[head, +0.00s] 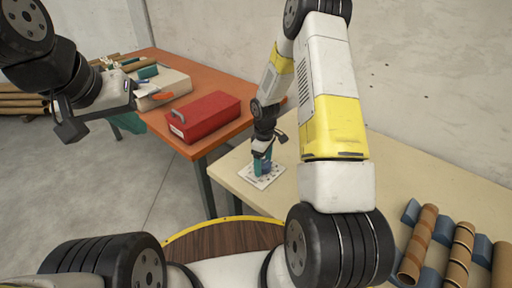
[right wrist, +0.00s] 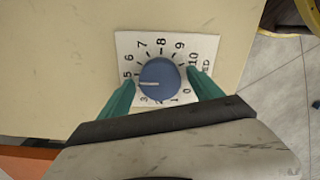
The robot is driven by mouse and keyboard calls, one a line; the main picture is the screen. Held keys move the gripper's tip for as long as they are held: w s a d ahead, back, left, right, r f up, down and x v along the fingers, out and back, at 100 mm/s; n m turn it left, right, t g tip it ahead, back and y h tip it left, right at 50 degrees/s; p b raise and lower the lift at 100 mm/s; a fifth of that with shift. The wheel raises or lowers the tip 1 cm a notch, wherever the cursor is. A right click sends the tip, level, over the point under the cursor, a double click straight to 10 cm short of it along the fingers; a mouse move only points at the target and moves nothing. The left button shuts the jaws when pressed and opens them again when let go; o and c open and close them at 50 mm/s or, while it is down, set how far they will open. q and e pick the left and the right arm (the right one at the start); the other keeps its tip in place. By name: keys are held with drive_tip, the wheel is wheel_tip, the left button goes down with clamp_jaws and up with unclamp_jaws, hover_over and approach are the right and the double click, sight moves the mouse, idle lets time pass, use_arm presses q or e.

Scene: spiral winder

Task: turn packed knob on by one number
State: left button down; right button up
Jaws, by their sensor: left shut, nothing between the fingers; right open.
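The blue knob (right wrist: 160,76) sits on a white dial plate (right wrist: 207,44) with printed numbers around it. Its white pointer line points left in the right wrist view, close to the 5 and toward the left finger, which hides the 4. My right gripper (right wrist: 161,75) is open, one green finger on each side of the knob. The left finger is very near the knob; I cannot tell if it touches. In the head view the right gripper (head: 262,166) reaches down over the plate (head: 258,182). My left gripper (head: 128,122) is shut and empty, away at the left.
The plate lies on the pale table (head: 232,178) near its edge. A red box (head: 206,115) stands on the orange table (head: 152,120). Brown tubes (head: 417,246) lie in blue holders at the right. The pale table between holders and plate is partly hidden by my arm.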

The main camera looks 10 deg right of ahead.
drive_tip(key=c, duration=1.4)
drive_tip(key=shift+m, duration=0.3)
drive_tip(key=shift+m, duration=2.5)
drive_tip(key=o, duration=1.4)
